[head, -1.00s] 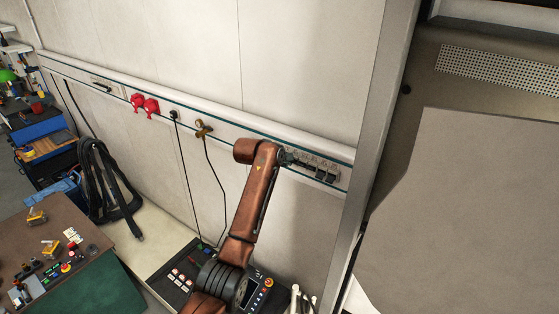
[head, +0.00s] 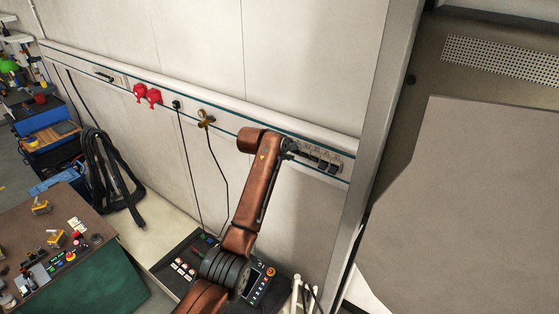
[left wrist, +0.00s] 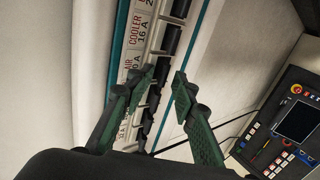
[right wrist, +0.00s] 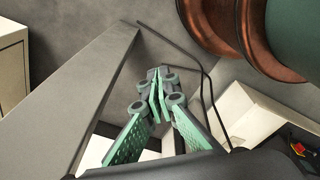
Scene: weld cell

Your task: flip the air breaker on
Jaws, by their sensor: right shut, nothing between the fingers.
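The breaker strip (head: 330,163) is on the wall rail right of centre in the head view. The left wrist view shows its dark switches (left wrist: 171,40) in a row beside printed labels. One label reads COOLER 16 A; the label below it, partly covered by a finger, reads AIR (left wrist: 128,68). My left gripper (left wrist: 165,78) is open, its fingertips on either side of the switch row near the AIR label. Contact and the air switch's position cannot be told. In the head view my left gripper (head: 288,149) is at the strip's left end. My right gripper (right wrist: 157,92) is shut and empty.
Red sockets (head: 147,95) and a brass valve (head: 206,118) are along the rail to the left. A control panel (head: 262,285) stands below my left arm. A grey panel (head: 470,200) fills the right. A workbench (head: 50,235) is at lower left.

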